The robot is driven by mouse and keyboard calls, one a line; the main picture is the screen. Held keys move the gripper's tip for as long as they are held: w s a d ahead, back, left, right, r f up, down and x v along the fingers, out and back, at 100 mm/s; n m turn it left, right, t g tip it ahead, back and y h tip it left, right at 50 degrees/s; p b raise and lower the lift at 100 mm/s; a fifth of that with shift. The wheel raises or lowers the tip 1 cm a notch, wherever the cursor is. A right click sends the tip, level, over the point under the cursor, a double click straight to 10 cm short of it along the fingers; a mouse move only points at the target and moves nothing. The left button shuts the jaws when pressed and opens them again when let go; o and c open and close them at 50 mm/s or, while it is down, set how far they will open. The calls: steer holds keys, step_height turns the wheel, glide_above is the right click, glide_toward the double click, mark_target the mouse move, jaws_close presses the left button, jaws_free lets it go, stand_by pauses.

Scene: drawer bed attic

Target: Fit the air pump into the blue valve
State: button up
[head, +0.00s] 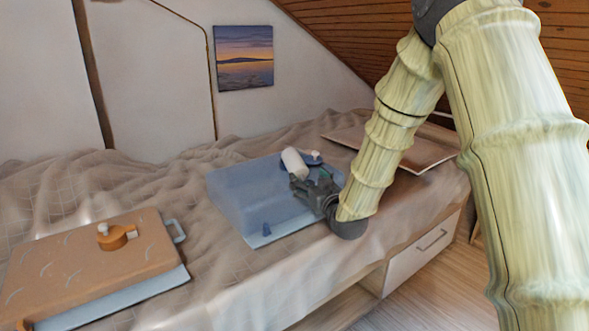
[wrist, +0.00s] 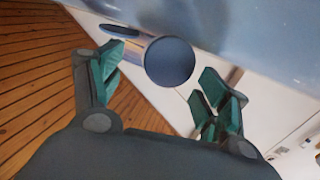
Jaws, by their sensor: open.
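A blue, box-shaped inflatable (head: 235,200) lies on the bed. A dark blue round part (head: 316,157), which looks like the blue valve, shows at its far right edge. A white cylinder (head: 294,163), apparently the air pump, is tilted just in front of and left of that part. I cannot tell whether they touch. My gripper (head: 303,183) is close to the cylinder's lower end. In the wrist view my gripper (wrist: 163,72) is open, with green fingertips apart, and a cylinder with a dark blue round end (wrist: 170,62) shows between or beyond them. Contact cannot be told.
An orange-brown inflatable (head: 90,262) with an orange valve (head: 116,237) and a grey-blue handle (head: 174,230) lies at left. A flat brown panel (head: 425,152) lies behind my arm. A white drawer (head: 422,248) is below the bed. The wooden floor at right is clear.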

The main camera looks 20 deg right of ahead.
mark_target(302, 172)
steer(key=shift+w+a+b, duration=0.25)
steer(key=shift+w+b, duration=0.4)
steer(key=shift+w, duration=1)
steer(key=shift+w+a+b, duration=0.2)
steer(key=shift+w+b, duration=0.4)
steer(key=shift+w, duration=1)
steer(key=c, duration=1.2)
steer(key=shift+c, duration=0.4)
steer(key=shift+r, duration=0.2)
